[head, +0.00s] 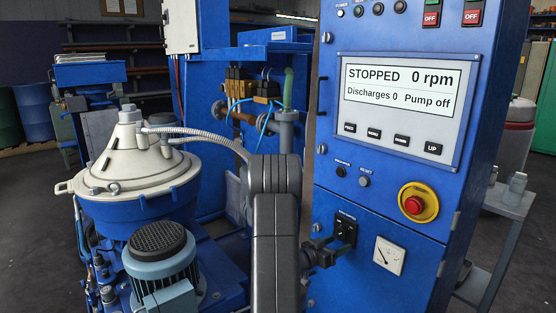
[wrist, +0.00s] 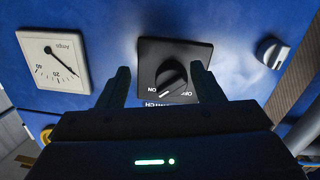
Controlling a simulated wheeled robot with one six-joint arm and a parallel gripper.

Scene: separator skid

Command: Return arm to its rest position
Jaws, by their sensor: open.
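My gripper (head: 330,250) is open and empty in front of the blue control cabinet (head: 400,205), just beside the black rotary switch (head: 346,229). In the wrist view my gripper (wrist: 160,68) shows two dark fingers spread apart, with the switch's knob (wrist: 172,78) seen between their tips. ON and OFF labels appear upside down there. Whether the fingers touch the knob, I cannot tell. My arm stands bent in front of the cabinet's left side. The display (head: 400,102) reads STOPPED, 0 rpm, Discharges 0, Pump off.
An ammeter (head: 388,255) sits beside the switch, with a red emergency button (head: 415,203) above. The separator bowl (head: 130,165) and motor (head: 160,265) stand left of my arm. A grey side table (head: 508,199) is at right. Dark floor is open at far left.

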